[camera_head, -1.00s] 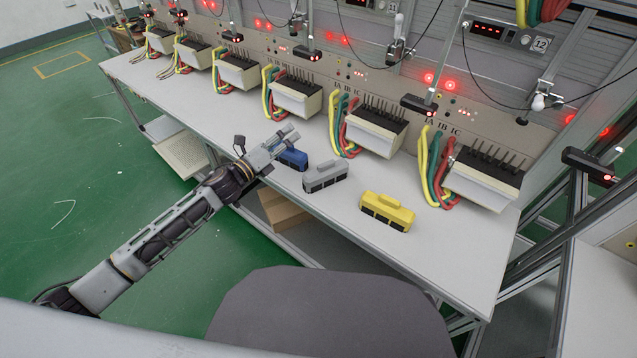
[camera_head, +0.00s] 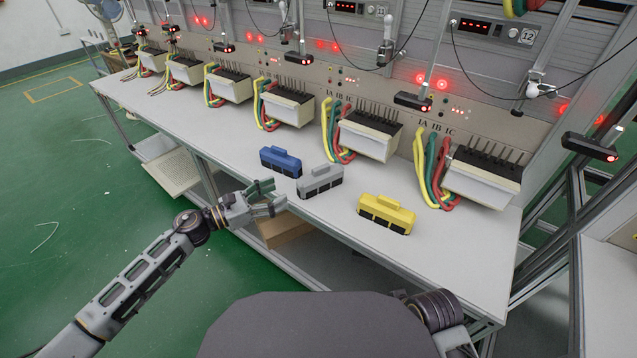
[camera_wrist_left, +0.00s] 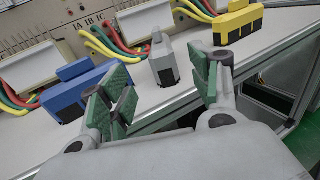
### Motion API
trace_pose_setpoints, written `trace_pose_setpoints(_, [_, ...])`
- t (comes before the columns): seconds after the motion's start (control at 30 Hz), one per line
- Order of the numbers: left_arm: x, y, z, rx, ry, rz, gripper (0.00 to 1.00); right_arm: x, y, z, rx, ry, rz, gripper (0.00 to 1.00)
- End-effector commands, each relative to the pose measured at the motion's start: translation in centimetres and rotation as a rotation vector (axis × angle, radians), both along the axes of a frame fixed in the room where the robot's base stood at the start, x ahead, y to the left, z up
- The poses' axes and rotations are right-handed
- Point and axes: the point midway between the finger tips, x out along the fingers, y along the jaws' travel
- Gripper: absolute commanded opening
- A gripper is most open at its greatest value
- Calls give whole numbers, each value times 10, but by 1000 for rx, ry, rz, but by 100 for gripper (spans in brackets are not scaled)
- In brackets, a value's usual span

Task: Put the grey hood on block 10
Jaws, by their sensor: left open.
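The grey hood (camera_head: 320,183) sits on the white table near its front edge, between the blue and yellow hoods. In the left wrist view the grey hood (camera_wrist_left: 163,64) stands ahead, between the lines of the two fingers. My left gripper (camera_head: 274,197) is open and empty, just left of the grey hood at the table's front edge, not touching it. Its green-padded fingers (camera_wrist_left: 163,98) are spread wide. White blocks with black tops, such as this one (camera_head: 368,142), stand in a row at the back. I cannot read which is block 10. My right gripper is out of view.
A blue hood (camera_head: 281,161) lies close beyond my left gripper, and a yellow hood (camera_head: 386,213) lies to the right. Yellow, green and red cables (camera_head: 432,170) hang beside the blocks. Scanners on posts (camera_head: 413,102) rise above the row. The table (camera_head: 450,262) is bare at front right.

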Motion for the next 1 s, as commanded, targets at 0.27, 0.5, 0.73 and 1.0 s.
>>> trace_pose_setpoints(0.27, [1,-1,1,-2,2,1,62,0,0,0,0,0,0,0])
trace_pose_setpoints(0.5, [8,-12,1,-3,2,2,62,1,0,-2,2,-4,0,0])
trace_pose_setpoints(0.73, [18,-29,1,-3,2,2,62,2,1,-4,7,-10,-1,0])
trace_pose_setpoints(1.0, [31,-50,1,-3,2,1,62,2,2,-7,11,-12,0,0])
